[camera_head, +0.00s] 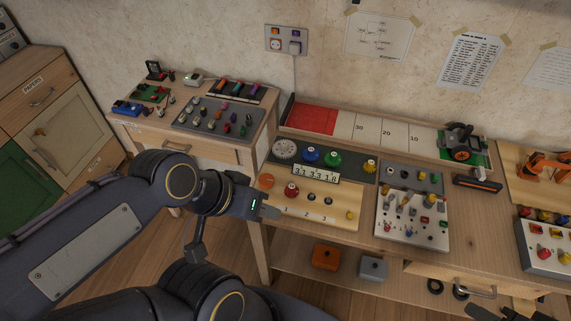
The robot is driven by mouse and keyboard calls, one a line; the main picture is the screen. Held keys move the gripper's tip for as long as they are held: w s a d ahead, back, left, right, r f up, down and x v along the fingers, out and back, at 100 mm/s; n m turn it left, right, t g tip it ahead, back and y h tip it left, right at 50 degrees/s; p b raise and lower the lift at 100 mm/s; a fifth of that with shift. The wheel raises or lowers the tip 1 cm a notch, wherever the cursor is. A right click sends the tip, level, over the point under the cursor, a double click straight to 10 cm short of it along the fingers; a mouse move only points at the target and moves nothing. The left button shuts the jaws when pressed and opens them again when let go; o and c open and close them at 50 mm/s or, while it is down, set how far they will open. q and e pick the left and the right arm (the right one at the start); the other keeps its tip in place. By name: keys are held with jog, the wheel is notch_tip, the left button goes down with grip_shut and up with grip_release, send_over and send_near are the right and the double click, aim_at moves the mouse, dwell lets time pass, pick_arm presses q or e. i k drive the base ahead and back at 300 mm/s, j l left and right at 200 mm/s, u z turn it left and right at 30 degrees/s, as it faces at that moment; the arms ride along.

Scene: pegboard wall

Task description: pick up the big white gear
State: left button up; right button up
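A large round whitish-grey toothed disc, which looks like the big white gear (285,149), lies at the back left of a dark panel on the middle workbench. My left gripper (270,211) is near the left front edge of that bench, below and a little left of the gear in the picture and clearly apart from it. Its fingertips are small and seen from behind, so I cannot tell whether they are open or shut. Nothing shows held in it.
Blue (311,155), green (332,159) and yellow (369,166) knobs stand right of the gear. A number display (316,173) lies before them. An orange disc (266,181) and a red knob (291,190) sit on the wooden board nearer my gripper. A switch panel (412,220) stands right.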

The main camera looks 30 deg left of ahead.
aim_at(283, 149)
jog(key=k+l+z, duration=0.1)
jog(key=k+z, duration=0.2)
jog(key=k, duration=0.25)
jog(key=k+l+z, duration=0.3)
jog(key=k, duration=0.25)
jog(key=j+z, duration=1.4)
jog(key=k+j, duration=0.1)
jog(key=j, duration=0.3)
jog(key=k+j, duration=0.1)
jog(key=j, duration=0.3)
jog(key=k+j, duration=0.1)
jog(key=j, duration=0.3)
jog(key=k+j, duration=0.1)
jog(key=j, duration=0.3)
jog(key=k+j, duration=0.15)
jog(key=j, duration=0.25)
